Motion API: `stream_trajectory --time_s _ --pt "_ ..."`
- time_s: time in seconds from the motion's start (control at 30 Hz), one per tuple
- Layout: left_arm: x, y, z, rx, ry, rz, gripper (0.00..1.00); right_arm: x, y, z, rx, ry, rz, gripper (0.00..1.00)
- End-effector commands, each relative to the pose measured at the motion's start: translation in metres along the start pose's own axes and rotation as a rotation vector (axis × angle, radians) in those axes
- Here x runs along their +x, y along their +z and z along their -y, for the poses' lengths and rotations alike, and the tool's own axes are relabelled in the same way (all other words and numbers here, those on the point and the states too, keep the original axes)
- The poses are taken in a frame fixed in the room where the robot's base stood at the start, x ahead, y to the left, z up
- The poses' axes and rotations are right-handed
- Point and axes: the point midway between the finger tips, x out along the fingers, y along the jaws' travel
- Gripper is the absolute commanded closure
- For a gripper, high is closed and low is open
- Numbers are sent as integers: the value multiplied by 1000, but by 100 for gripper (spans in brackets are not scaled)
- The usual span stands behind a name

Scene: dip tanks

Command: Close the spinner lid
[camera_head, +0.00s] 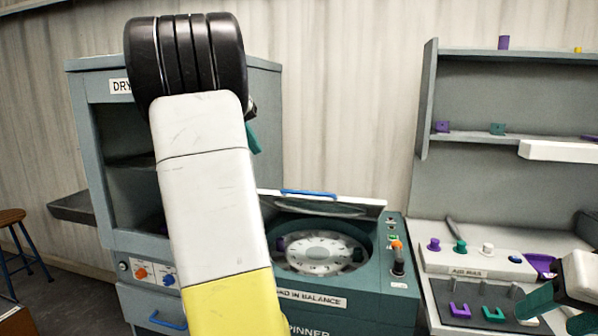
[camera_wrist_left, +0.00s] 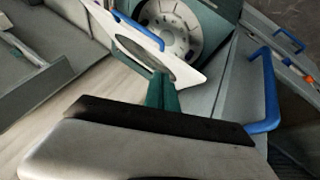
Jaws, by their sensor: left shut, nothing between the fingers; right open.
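The spinner (camera_head: 375,285) is a teal cabinet with a round drum (camera_head: 320,252) in its top. Its pale lid (camera_head: 365,205) stands raised at the back, with a blue handle (camera_head: 308,193) on its upper edge. The left wrist view also shows the lid (camera_wrist_left: 185,77), its handle (camera_wrist_left: 137,30) and the drum (camera_wrist_left: 172,30) beyond. My left gripper (camera_wrist_left: 160,90) is shut and empty, its teal fingertips close to the lid's edge; I cannot tell if they touch. In the head view my left arm mostly hides it. My right gripper (camera_head: 548,314) is open at the lower right.
A grey dryer cabinet (camera_head: 90,130) stands left of the spinner, partly behind my arm. To the right are a shelf unit (camera_head: 480,90) and a bench with an air-bar panel (camera_head: 468,262), coloured knobs and small purple and teal parts.

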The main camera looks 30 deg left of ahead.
Motion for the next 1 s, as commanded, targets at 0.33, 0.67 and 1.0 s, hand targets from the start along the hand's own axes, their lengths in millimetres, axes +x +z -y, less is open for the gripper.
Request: stream_trajectory --time_s 0.33,0.67,1.0 --pt "63 2 -1 0 4 7 100 0 0 0 0 0 0 47" --pt "115 18 -1 -1 4 3 100 0 0 0 0 0 0 47" --pt "126 29 -1 1 3 1 100 0 0 0 0 0 0 47"
